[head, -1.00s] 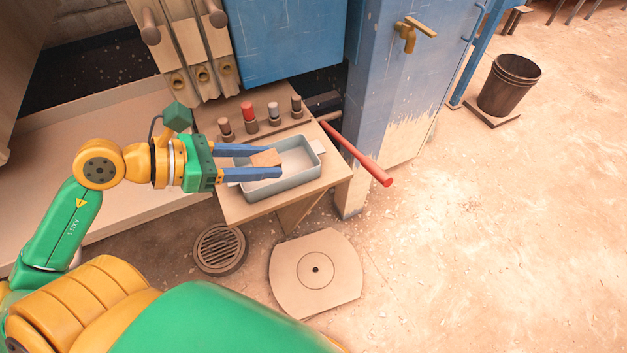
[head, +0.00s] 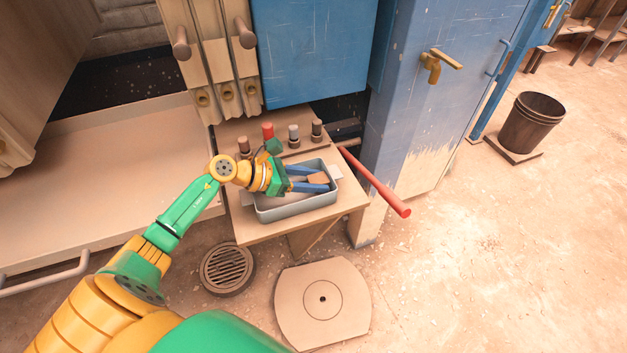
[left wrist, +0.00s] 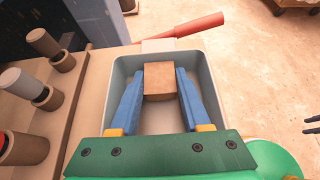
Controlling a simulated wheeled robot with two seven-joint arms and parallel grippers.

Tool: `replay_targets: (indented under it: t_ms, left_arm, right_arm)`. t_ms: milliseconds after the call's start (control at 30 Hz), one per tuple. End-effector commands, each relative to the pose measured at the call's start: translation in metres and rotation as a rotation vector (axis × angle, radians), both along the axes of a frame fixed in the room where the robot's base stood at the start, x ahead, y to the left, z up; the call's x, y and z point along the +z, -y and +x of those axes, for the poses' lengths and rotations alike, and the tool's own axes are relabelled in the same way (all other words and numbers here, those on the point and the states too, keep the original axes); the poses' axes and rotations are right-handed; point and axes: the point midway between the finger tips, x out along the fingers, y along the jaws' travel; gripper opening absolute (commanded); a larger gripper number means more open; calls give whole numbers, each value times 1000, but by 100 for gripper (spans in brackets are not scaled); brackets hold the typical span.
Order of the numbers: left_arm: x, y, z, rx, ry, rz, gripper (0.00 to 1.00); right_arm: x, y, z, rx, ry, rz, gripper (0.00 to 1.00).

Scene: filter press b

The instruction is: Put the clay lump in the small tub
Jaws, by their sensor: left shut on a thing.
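The clay lump (left wrist: 159,80) is a small tan-brown block between the blue fingers of my left gripper (left wrist: 160,88). In the head view the clay lump (head: 317,180) shows at the fingertips of my left gripper (head: 311,181), inside the outline of a grey rectangular tub (head: 297,207). The fingers are shut on it. The tub also shows in the left wrist view (left wrist: 205,62), with its walls around the fingers and lump. I cannot tell whether the lump touches the tub floor. My right gripper is in neither view.
The tub stands on a small wooden table (head: 262,234). Several capped knobs (head: 268,133) stand along its back. A red-handled lever (head: 375,182) juts out to the right of the table. A floor drain (head: 228,268) and a brown bucket (head: 531,122) are on the floor.

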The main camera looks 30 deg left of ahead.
Motion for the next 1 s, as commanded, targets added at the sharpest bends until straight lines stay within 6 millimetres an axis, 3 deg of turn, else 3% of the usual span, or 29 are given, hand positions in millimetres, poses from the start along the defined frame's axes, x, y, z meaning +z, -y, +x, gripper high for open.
replay_targets:
  t_ms: [367,400,500,867,1000]
  left_arm:
    - [-8,0,0,0,1,-1,0]
    - [-7,0,0,0,1,-1,52]
    - [-6,0,0,0,1,-1,77]
    - [-1,-1,-1,1,0,0,77]
    - [7,-16,-17,2,-3,4,77]
  right_arm:
    - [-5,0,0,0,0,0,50]
    - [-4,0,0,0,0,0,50]
    - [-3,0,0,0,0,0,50]
    - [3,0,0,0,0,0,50]
    - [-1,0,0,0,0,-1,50]
